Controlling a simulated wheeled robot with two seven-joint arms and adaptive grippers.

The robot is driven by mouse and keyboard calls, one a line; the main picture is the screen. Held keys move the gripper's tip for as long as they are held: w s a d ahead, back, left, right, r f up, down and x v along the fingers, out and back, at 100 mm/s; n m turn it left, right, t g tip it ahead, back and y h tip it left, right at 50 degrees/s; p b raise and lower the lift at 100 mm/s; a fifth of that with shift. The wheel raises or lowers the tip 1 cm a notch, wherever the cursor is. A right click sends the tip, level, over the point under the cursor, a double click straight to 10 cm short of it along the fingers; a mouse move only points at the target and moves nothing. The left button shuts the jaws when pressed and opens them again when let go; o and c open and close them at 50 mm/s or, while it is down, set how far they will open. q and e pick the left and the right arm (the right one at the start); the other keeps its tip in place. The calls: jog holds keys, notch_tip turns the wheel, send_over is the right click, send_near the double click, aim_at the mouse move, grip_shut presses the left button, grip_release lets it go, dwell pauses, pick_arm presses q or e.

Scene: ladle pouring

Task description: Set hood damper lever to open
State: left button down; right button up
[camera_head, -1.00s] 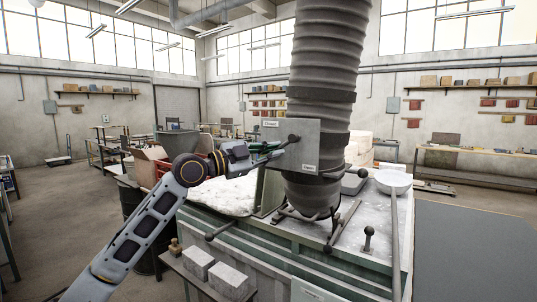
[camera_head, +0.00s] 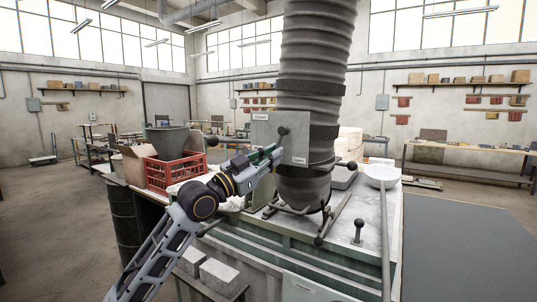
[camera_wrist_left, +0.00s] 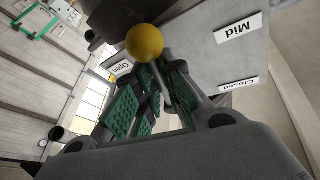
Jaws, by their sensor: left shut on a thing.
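The hood damper's grey plate (camera_head: 262,133) is fixed to the ribbed hood duct. It carries a "Closed" label (camera_head: 262,116) at the upper left and an "Open" label (camera_head: 300,160) at the lower right. A dark round knob (camera_head: 283,130) shows on it. My left gripper (camera_head: 275,152) is in front of the plate's lower part. In the left wrist view, its green-padded fingers (camera_wrist_left: 153,88) are shut around the lever's rod, below a yellow ball knob (camera_wrist_left: 145,41). The "Open" label (camera_wrist_left: 122,68) is beside the fingers, partly hidden; "Mid" (camera_wrist_left: 237,33) and "Closed" (camera_wrist_left: 238,85) are farther right.
The duct (camera_head: 318,60) rises above the grey worktop (camera_head: 345,228). A white bowl-shaped ladle (camera_head: 381,173) with a long handle lies at the right. A red crate (camera_head: 172,172) stands at the left. The floor at the right is clear.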

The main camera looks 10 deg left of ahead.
pick_arm(q)
jog(key=shift+s+d+f+n+t+p, duration=0.1)
jog(key=shift+d+n+t+p, duration=0.15)
jog(key=shift+n, duration=0.3)
jog(key=shift+s+d+f+n+t+p, duration=0.15)
jog(key=shift+d+n, duration=0.15)
jog(key=shift+n, duration=0.25)
jog(key=shift+d+n+y, duration=0.15)
jog(key=shift+n+y, duration=0.15)
jog(key=shift+d+n+t+y+p, duration=0.3)
jog(key=shift+n+t+p, duration=0.1)
jog(key=shift+n, duration=0.2)
jog(key=shift+s+d+f+n+t, duration=0.1)
jog(key=shift+s+d+n+t, duration=0.15)
jog(key=shift+n, duration=0.55)
pick_arm(e)
jog(key=shift+s+a+r, duration=0.1)
jog(key=shift+s+r, duration=0.05)
jog(key=shift+r, duration=0.4)
jog(key=shift+s+a+r, duration=0.1)
jog(key=shift+s+r, duration=0.05)
jog(key=shift+r, duration=0.35)
jog(key=shift+a, duration=0.25)
pick_arm(q)
jog(key=c, duration=1.5)
grip_release()
pick_arm(e)
jog(key=shift+a, duration=0.4)
